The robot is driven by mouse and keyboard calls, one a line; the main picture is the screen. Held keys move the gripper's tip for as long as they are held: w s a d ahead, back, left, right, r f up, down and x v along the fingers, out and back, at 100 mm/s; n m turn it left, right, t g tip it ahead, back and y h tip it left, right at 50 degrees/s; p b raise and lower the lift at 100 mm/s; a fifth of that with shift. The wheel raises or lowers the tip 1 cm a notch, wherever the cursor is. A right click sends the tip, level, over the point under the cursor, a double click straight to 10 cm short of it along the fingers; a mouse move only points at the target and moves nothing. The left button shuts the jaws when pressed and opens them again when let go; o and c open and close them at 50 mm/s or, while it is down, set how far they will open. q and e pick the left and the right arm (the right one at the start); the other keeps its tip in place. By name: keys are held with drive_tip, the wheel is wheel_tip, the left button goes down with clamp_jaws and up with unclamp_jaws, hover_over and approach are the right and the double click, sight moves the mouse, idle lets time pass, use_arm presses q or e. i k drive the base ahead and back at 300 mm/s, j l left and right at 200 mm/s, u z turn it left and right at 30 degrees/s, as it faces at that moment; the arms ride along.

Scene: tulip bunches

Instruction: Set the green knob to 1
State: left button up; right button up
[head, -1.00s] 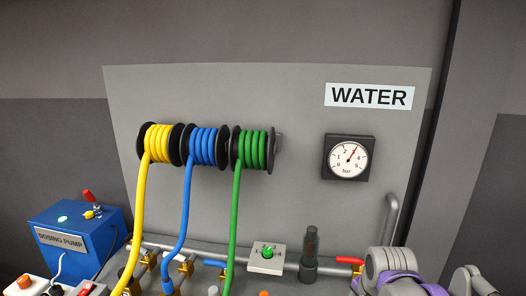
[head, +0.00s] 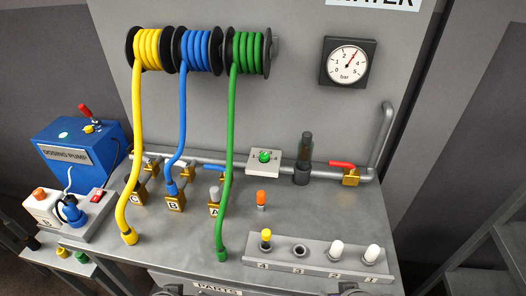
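The green knob (head: 264,157) sits on a pale square plate (head: 254,168) on the pipe at the back of the bench. The plate has small dark marks around the knob. They are too small to read surely, and I cannot tell which mark the knob points at. Neither of my grippers can be made out in the head view.
A green hose (head: 231,140) hangs close left of the knob plate. A dark cylinder (head: 303,160) and a red-handled valve (head: 342,165) stand to its right. A numbered rack (head: 318,262) lies in front. The bench between is mostly clear.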

sight(264, 157)
drive_tip(key=k+j+u, duration=0.1)
drive_tip(key=u, duration=0.55)
drive_tip(key=i+j, duration=0.1)
drive_tip(key=i, duration=0.4)
drive_tip(key=u, duration=0.05)
